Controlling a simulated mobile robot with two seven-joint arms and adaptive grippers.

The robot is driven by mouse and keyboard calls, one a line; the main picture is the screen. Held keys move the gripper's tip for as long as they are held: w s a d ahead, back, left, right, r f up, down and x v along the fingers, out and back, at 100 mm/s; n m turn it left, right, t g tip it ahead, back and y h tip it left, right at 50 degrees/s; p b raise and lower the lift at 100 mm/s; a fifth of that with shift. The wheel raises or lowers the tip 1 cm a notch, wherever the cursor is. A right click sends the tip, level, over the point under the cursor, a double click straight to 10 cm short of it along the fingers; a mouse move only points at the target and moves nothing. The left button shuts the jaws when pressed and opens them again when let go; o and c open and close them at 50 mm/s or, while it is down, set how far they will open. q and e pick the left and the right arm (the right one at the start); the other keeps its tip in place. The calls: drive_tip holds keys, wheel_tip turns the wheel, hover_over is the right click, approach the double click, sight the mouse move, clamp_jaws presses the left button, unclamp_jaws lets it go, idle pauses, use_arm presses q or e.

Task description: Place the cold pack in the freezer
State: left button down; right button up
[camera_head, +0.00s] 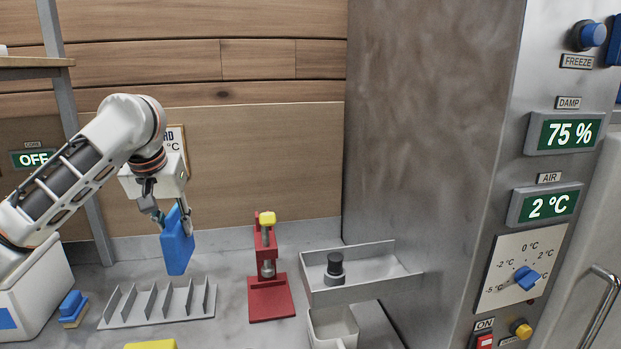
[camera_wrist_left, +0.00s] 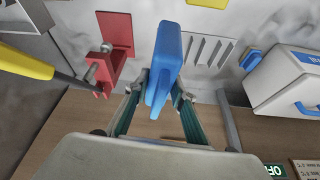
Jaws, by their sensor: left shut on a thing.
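The cold pack (camera_head: 177,247) is a blue flat slab. My left gripper (camera_head: 172,213) is shut on its upper end and holds it upright, above the counter and near the back of the grey slotted rack. In the left wrist view the cold pack (camera_wrist_left: 166,58) sits between the two fingers of my left gripper (camera_wrist_left: 160,90). A large steel cabinet (camera_head: 425,130) stands at the right. Its front carries a FREEZE label, a blue knob and readouts of 75 % and 2 °C. I cannot tell whether it is the freezer. My right gripper is not in view.
The grey slotted rack (camera_head: 160,318) lies on the counter. Right of it stand a red press (camera_head: 270,297) and a metal tray (camera_head: 345,293) holding a dark knob-like piece. A white box (camera_head: 35,295) and a blue brush-like block (camera_head: 73,308) are at the left.

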use_arm(q)
drive_tip(key=s+d+f, duration=0.2)
drive_tip(key=s+f, duration=0.7)
drive_tip(key=s+d+f+m, duration=0.1)
drive_tip(key=s+f, duration=0.8)
drive_tip(key=shift+s+d, duration=0.35)
drive_tip(key=shift+d, duration=0.05)
drive_tip(key=shift+s, duration=0.1)
